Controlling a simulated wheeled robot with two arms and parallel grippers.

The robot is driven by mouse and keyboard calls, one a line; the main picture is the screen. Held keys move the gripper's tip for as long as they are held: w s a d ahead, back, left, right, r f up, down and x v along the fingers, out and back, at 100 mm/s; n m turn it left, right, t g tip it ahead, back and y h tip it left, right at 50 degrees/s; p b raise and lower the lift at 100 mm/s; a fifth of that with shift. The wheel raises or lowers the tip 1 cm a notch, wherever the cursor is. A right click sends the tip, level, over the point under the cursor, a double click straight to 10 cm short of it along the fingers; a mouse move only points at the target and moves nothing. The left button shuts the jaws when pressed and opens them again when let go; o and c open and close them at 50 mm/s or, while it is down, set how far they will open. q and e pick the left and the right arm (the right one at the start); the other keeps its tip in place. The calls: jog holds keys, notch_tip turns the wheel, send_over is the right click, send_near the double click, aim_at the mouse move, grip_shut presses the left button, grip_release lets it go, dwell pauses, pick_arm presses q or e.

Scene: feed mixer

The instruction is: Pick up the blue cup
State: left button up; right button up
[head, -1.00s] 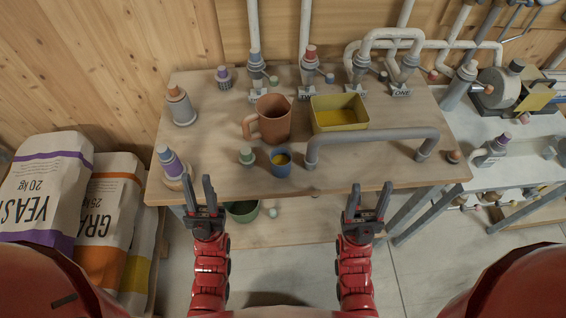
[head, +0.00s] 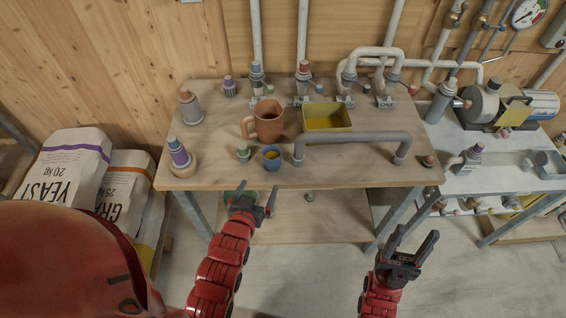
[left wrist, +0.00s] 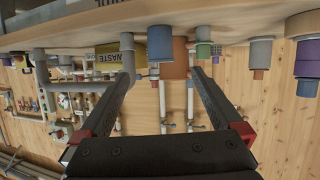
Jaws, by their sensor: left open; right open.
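The blue cup (head: 271,165) stands upright near the front edge of the wooden table, with something yellow inside. It also shows in the left wrist view, upside down below the table top (left wrist: 160,45), between and beyond the finger tips. My left gripper (head: 254,199) is open and empty, in front of the table edge and just short of the cup, not touching it. My right gripper (head: 416,240) is open and empty, off to the right in front of the table.
A brown jug (head: 268,122) stands behind the cup and a small green-grey piece (head: 243,153) beside it on the left. A grey pipe handle (head: 350,140) stands to its right, with a yellow tray (head: 328,117) behind. A purple-banded bottle (head: 180,157) is at the front left.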

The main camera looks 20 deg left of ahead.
pick_arm(q)
jog(key=b, duration=0.6)
send_near(270, 165)
jog(key=f, duration=0.1)
jog(key=p+x, duration=0.1)
jog(key=x, duration=0.3)
jog(key=r+p+x, duration=0.1)
jog(key=x, duration=0.2)
jog(key=shift+w+a+p, duration=0.1)
jog(key=shift+w+p, duration=0.2)
jog(key=shift+p, duration=0.05)
jog(key=shift+w+f, duration=0.2)
jog(key=shift+w, duration=0.15)
jog(key=shift+w+f+p, duration=0.15)
jog(key=shift+w+p, duration=0.25)
jog(key=shift+p, duration=0.15)
jog(key=p+x, duration=0.1)
jog(key=x, duration=0.1)
jog(key=shift+w+f+p, duration=0.2)
jog(key=shift+w+p, duration=0.15)
jog(key=shift+p, duration=0.05)
jog(key=shift+x, duration=0.75)
jog(key=shift+f, duration=0.1)
jog(key=c, duration=1.4)
jog(key=shift+c, duration=0.2)
